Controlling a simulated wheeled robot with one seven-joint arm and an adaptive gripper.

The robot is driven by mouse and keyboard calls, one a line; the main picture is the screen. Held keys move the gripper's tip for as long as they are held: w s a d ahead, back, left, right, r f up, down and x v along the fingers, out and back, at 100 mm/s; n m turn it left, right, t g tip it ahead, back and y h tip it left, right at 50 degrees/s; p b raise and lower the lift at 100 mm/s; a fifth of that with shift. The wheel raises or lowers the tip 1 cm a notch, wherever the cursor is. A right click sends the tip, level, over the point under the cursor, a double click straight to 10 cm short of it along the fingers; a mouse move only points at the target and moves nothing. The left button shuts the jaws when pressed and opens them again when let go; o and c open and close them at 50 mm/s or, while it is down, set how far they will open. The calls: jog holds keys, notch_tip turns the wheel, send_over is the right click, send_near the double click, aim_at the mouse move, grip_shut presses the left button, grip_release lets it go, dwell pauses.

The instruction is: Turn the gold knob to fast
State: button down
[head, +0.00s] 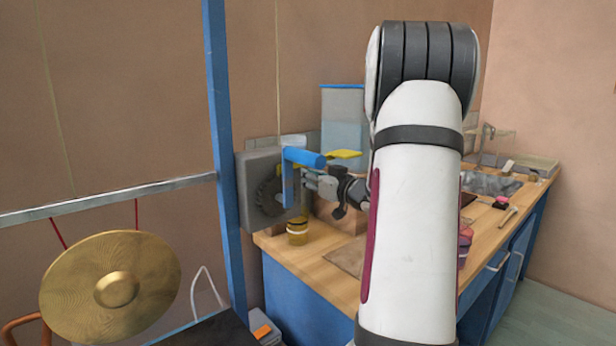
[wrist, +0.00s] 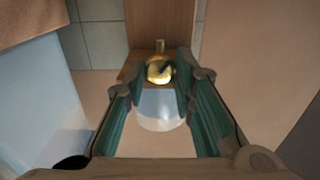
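The gold knob (wrist: 160,70) is a small round knob with a dark mark on its face, in the upper middle of the wrist view. It sits against a brown wooden panel (wrist: 160,28). My gripper (wrist: 161,76) is open, with its teal-lined fingers on the left and right of the knob. A narrow gap seems to show on each side, but I cannot tell its depth. In the head view my gripper (head: 312,182) points left beside a blue handle (head: 303,158). I cannot make out the knob there. No speed marking is readable.
A grey box (head: 243,190) with a dark wheel is close to my gripper. A yellow jar (head: 297,232) stands on the wooden bench (head: 300,255). A blue post (head: 223,130) and a hanging gong (head: 150,270) are at the left.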

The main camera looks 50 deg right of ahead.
jog(key=shift+n, duration=0.5)
jog(key=shift+a+f+n+b, duration=0.1)
jog(key=shift+n+b, duration=1.85)
jog(key=shift+n, duration=1.45)
jog(key=c, duration=1.3)
grip_release()
jog(key=shift+c, duration=0.2)
jog(key=v, duration=1.2)
